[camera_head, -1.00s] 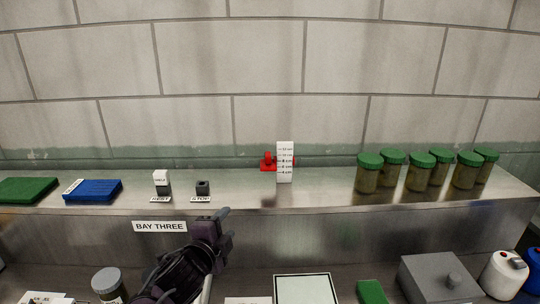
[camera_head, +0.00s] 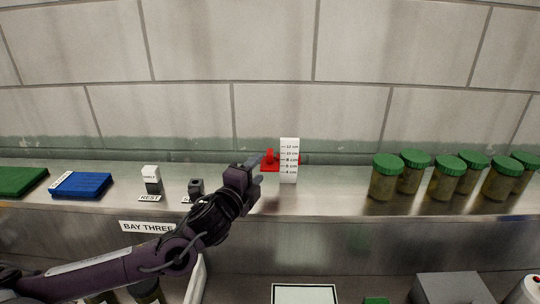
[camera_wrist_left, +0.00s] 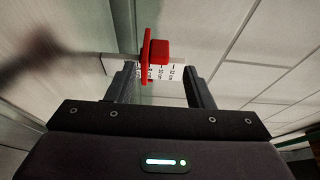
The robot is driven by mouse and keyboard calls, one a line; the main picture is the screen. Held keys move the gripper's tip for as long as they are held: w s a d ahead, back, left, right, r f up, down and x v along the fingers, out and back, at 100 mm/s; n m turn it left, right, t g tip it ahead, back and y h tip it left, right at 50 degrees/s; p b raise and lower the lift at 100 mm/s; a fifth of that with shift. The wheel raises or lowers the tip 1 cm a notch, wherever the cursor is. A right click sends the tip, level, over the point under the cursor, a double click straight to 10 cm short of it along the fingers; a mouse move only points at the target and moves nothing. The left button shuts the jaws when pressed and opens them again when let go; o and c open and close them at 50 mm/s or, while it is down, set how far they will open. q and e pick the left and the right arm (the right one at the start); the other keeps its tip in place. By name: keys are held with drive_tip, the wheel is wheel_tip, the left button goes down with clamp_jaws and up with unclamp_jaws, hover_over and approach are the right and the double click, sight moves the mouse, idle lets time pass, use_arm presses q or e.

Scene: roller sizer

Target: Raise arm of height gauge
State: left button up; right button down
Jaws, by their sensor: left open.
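The height gauge has an upright white scale (camera_head: 289,174) with centimetre marks and a red arm (camera_head: 269,158) with a knob, on the steel shelf near the wall. My left gripper (camera_head: 261,166) is open and reaches up to the gauge from the lower left, its fingers close to the red arm. In the left wrist view the red arm (camera_wrist_left: 158,50) and part of the white scale (camera_wrist_left: 176,73) show ahead, between the open fingers of the gripper (camera_wrist_left: 163,82). I cannot tell whether a finger touches the red arm. My right gripper is out of view.
On the shelf (camera_head: 330,195), several green-lidded jars (camera_head: 445,180) stand to the right. A black stop block (camera_head: 195,186), a black-and-white block (camera_head: 151,178) and a blue case (camera_head: 81,185) lie to the left. The tiled wall (camera_head: 270,100) rises close behind.

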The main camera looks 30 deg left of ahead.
sight(270, 156)
use_arm(q)
drive_tip(key=w, duration=0.4)
drive_tip(key=shift+w+a+r+p, duration=0.1)
drive_tip(key=shift+a+r+p, duration=0.05)
drive_tip(key=shift+a+p, duration=0.2)
drive_tip(key=w, duration=0.2)
drive_tip(key=shift+w+a+p, duration=0.25)
drive_tip(key=shift+w+p, duration=0.05)
drive_tip(key=shift+w, duration=0.8)
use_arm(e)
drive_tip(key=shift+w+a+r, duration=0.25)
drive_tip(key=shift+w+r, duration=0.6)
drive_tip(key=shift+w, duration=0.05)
use_arm(q)
drive_tip(key=shift+f, duration=0.2)
